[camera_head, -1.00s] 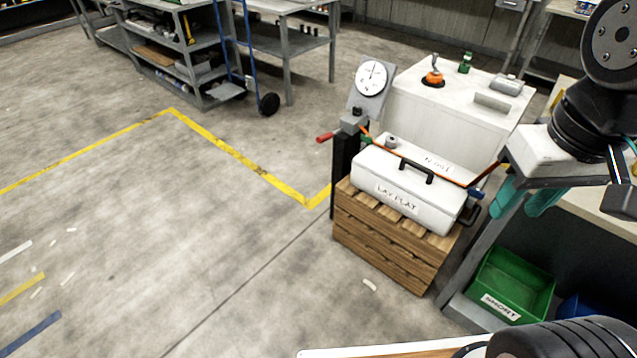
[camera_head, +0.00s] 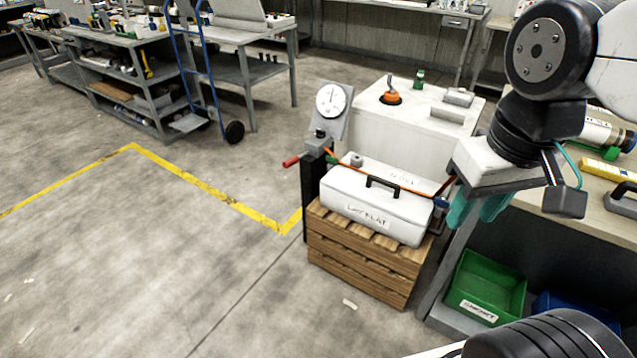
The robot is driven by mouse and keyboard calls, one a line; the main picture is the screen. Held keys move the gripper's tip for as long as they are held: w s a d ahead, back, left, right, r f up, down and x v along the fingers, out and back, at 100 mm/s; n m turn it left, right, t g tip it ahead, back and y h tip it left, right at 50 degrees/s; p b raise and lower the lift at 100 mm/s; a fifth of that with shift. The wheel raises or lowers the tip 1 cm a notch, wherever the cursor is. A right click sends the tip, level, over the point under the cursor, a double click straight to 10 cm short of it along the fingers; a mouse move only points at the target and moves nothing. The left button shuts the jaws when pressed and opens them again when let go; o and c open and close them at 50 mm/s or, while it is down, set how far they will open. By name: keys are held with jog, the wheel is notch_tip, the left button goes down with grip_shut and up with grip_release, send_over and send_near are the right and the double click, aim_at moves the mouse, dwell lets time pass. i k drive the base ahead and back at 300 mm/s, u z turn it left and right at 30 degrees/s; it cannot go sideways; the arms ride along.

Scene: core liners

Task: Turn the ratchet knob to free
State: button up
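A post with a white dial gauge (camera_head: 331,100) on a tilted grey plate stands left of the white boxes. A small dark knob-like part (camera_head: 320,133) sits below the dial, and a red-handled crank (camera_head: 292,161) sticks out to the left. I cannot tell for certain which part is the ratchet knob or how it is set. An orange strap (camera_head: 400,187) runs from the post across a white lidded case (camera_head: 372,212). My gripper (camera_head: 479,209), with teal fingers pointing down, is right of the case, well away from the post. Its fingers look apart and empty.
The case rests on a wooden crate (camera_head: 360,268). Behind it is a larger white box (camera_head: 375,135) with an orange fitting on top. A workbench (camera_head: 560,207) with a green bin (camera_head: 487,285) below stands at right. Floor left of the post is clear, marked by yellow tape.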

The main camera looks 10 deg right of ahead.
aim_at(320, 134)
jog(key=u, duration=0.6)
jog(key=i, duration=1.45)
jog(key=z, duration=0.9)
